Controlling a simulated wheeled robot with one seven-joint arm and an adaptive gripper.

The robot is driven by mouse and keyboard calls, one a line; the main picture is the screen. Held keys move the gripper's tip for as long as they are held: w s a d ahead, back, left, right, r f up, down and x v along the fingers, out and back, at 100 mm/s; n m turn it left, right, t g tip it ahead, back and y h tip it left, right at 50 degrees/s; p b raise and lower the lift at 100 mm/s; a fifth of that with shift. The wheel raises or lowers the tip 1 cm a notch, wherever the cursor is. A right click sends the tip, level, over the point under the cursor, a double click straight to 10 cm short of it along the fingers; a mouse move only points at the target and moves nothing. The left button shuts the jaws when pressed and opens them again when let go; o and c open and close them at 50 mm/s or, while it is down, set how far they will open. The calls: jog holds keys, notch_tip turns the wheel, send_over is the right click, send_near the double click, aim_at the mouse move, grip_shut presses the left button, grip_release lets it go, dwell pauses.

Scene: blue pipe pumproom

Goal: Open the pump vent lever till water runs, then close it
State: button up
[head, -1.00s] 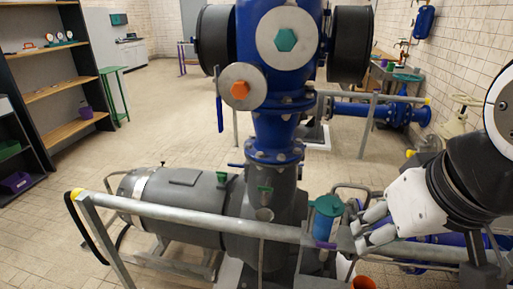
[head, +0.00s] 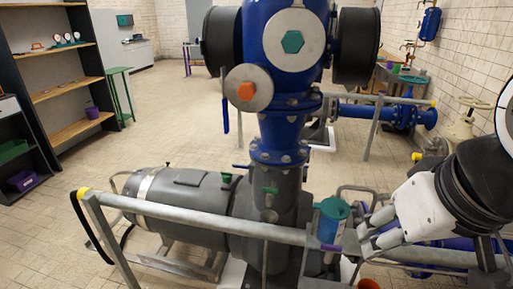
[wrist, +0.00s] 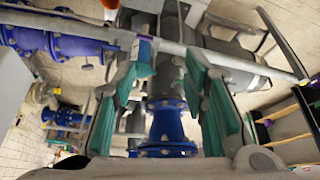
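The likely pump vent lever is a small green handle (head: 270,190) on the dark grey pump neck, under the blue pipe flange. A small grey cup-like part (head: 269,215) sits just below it. I see no running water there. My gripper (head: 368,238) is at the right in the head view, near the grey rail and well to the right of the green handle, not touching it. In the wrist view my gripper (wrist: 168,58) has its teal-padded fingers apart with nothing held between them.
A grey rail (head: 200,216) with a yellow end crosses in front of the pump. A blue cylinder with a teal top (head: 332,208) stands beside my gripper. An orange cup-like thing (head: 368,284) is at the bottom edge. Shelves (head: 72,88) stand far left; open floor lies between.

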jog(key=shift+o, duration=0.6)
jog(key=o, duration=0.5)
jog(key=shift+w, duration=0.2)
jog(key=shift+o, duration=0.9)
jog(key=w+a+f+b, duration=0.1)
jog(key=w+b, duration=0.2)
jog(key=w, duration=0.8)
jog(key=shift+w+m+b, duration=0.15)
jog(key=shift+m+b, duration=0.25)
jog(key=m+h+b, duration=0.1)
jog(key=m+b, duration=0.1)
jog(key=b, duration=0.8)
send_over(270, 189)
jog(key=s+a, duration=0.1)
jog(key=s, duration=0.4)
notch_tip(270, 189, down, 21)
jog(key=shift+g, duration=0.3)
jog(key=b+x, duration=0.2)
jog(key=x, duration=1.1)
jog(key=shift+a+f, duration=0.1)
jog(key=shift+f, duration=0.1)
jog(key=shift+c, duration=0.5)
jog(key=c, duration=1.1)
